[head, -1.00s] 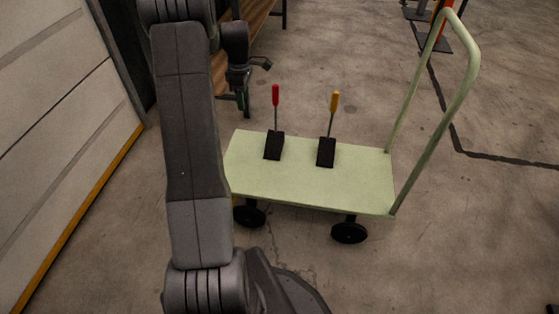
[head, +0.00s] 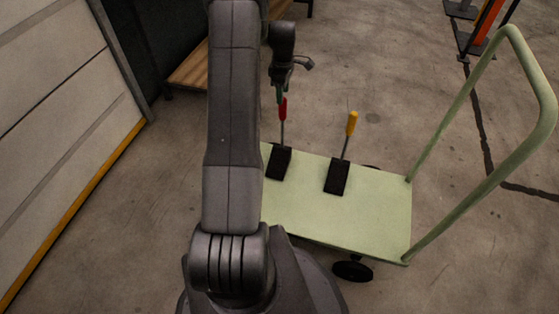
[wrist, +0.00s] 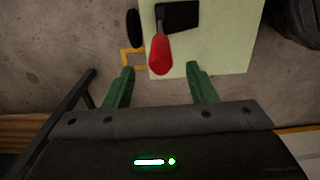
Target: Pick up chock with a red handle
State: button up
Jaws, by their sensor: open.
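The chock with a red handle (head: 280,162) stands on the left part of the pale green cart (head: 385,215), its black block on the deck and its red grip pointing up. In the wrist view its red handle (wrist: 160,54) points toward my camera, with the black block behind it. My gripper (wrist: 160,80) is open, its green fingers apart on either side of the red handle's line, with nothing between them that I can see held. In the head view my gripper (head: 279,92) hangs just above the red handle; my arm hides the cart's left end.
A second chock with a yellow handle (head: 338,170) stands on the deck to the right. The cart's tall push handle (head: 535,85) rises at its right end. A wooden bench (head: 190,72) is behind, and a white panelled wall (head: 55,110) is at left.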

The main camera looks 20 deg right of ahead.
notch_tip(320, 180, down, 5)
jog(key=shift+f+b, duration=0.2)
jog(key=shift+b, duration=0.7)
jog(key=c, duration=1.1)
jog(key=shift+r, duration=0.15)
grip_shut()
